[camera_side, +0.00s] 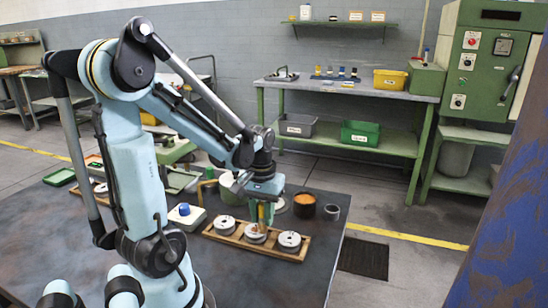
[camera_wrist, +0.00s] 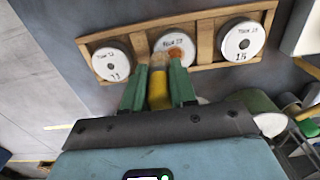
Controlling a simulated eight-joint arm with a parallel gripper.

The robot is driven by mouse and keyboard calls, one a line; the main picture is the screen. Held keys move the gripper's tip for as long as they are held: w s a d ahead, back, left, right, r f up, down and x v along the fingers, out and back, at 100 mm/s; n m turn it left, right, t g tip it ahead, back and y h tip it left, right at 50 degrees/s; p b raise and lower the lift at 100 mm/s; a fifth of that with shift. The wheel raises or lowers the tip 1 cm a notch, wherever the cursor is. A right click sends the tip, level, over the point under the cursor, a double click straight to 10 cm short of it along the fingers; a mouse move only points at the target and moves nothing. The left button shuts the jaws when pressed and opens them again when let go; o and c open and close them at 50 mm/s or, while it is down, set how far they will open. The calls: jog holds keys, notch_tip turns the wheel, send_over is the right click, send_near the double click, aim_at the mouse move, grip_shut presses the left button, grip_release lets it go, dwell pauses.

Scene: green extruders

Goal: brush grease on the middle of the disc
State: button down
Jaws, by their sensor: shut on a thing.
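My gripper (camera_side: 264,207) is shut on a brush with a yellow handle (camera_wrist: 159,92). It holds the brush pointing down over the middle disc (camera_side: 252,236) of a wooden tray. In the wrist view, the brush tip overlaps the near edge of the middle disc (camera_wrist: 172,41); I cannot tell whether it touches. An orange-brown patch (camera_wrist: 176,53), like grease, shows beside the tip. A left disc (camera_wrist: 112,62) and a right disc (camera_wrist: 242,41) sit in the same wooden tray (camera_wrist: 204,40). A dark pot with orange contents (camera_side: 304,205) stands behind the tray.
A grey cup (camera_side: 331,213) stands right of the pot. A white box with a blue button (camera_side: 184,215) is left of the tray. Green trays and other parts lie at the table's far left. The dark table (camera_side: 290,285) is bare in front of the tray.

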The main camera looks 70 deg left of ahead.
jog(key=shift+s+a+r, duration=0.1)
jog(key=shift+s+a, duration=0.55)
jog(key=shift+s, duration=0.15)
jog(key=shift+s+a, duration=0.6)
jog(key=shift+s, duration=0.2)
jog(key=shift+w+d, duration=0.65)
jog(key=shift+w, duration=0.15)
jog(key=shift+w+d, duration=0.6)
jog(key=shift+w, duration=0.2)
jog(key=shift+r, duration=2.95)
jog(key=shift+r, duration=1.5)
